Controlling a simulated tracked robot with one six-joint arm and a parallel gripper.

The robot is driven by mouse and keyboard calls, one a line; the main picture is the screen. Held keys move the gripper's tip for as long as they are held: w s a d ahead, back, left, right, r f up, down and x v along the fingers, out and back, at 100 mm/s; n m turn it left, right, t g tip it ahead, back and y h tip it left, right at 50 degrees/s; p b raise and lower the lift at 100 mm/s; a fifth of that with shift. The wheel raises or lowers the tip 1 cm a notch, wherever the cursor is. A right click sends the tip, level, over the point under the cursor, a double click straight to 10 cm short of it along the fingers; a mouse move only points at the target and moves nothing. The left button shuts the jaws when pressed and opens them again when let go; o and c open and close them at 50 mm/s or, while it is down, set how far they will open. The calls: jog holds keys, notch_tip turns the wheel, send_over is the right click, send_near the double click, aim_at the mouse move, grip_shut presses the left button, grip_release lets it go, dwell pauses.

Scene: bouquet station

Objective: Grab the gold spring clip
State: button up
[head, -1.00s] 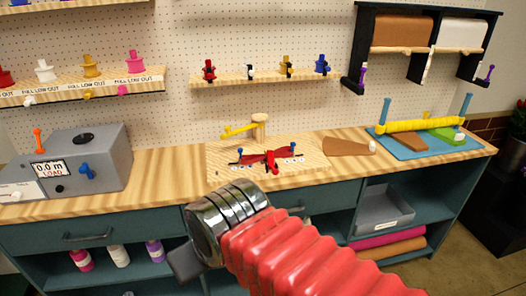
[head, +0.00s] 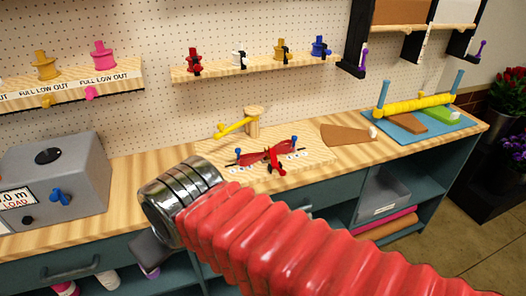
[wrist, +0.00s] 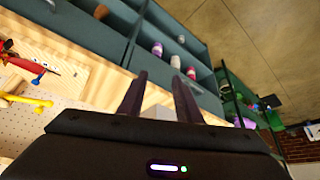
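A gold clip-like piece (head: 281,49) with a dark part at its front stands on the small wooden wall shelf, between a white one (head: 239,57) and a blue one (head: 319,46). A red one (head: 194,60) stands at the shelf's left end. My gripper is mostly hidden behind my arm in the head view; only a dark part of it shows low at the left. In the wrist view my gripper (wrist: 160,78) has two dark fingers apart with nothing held between them. It is well below the shelf and away from the gold piece, which the wrist view does not show.
The wooden counter (head: 125,185) holds a grey box (head: 75,160), a board with red and yellow fittings (head: 315,150), a brown wedge (head: 345,134) and a blue mat (head: 450,122). Another shelf (head: 70,88) with gold and pink spools is at left. Drawers lie below the counter.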

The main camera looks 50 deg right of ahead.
jog(key=shift+o, duration=1.4)
jog(key=shift+w+d, duration=0.15)
jog(key=shift+w, duration=0.05)
jog(key=shift+o, duration=0.7)
jog(key=w+d+m+t+h, duration=0.1)
jog(key=w+d+m+h, duration=0.1)
jog(key=w+d, duration=0.4)
jog(key=d+h, duration=0.1)
jog(key=d, duration=0.3)
jog(key=shift+d+f+m+t, duration=0.25)
jog(key=shift+d+m+t, duration=0.05)
jog(key=shift+m, duration=0.1)
jog(key=w+d+m+t+h, duration=0.1)
jog(key=w+d+m+h, duration=0.15)
jog(key=d, duration=1.15)
jog(key=s+d+f+t, duration=0.1)
jog(key=s+d+f, duration=0.1)
jog(key=d, duration=0.3)
jog(key=s+d+f+t+h, duration=0.1)
jog(key=s+d+f, duration=0.1)
jog(key=d, duration=0.3)
jog(key=s+d+f+t, duration=0.1)
jog(key=s+d+f, duration=0.1)
jog(key=d, duration=0.3)
jog(key=shift+d+f+m, duration=0.2)
jog(key=shift+m, duration=0.05)
jog(key=shift+s+d+f+t, duration=0.2)
jog(key=shift+s+f+t, duration=0.1)
jog(key=shift+s, duration=0.25)
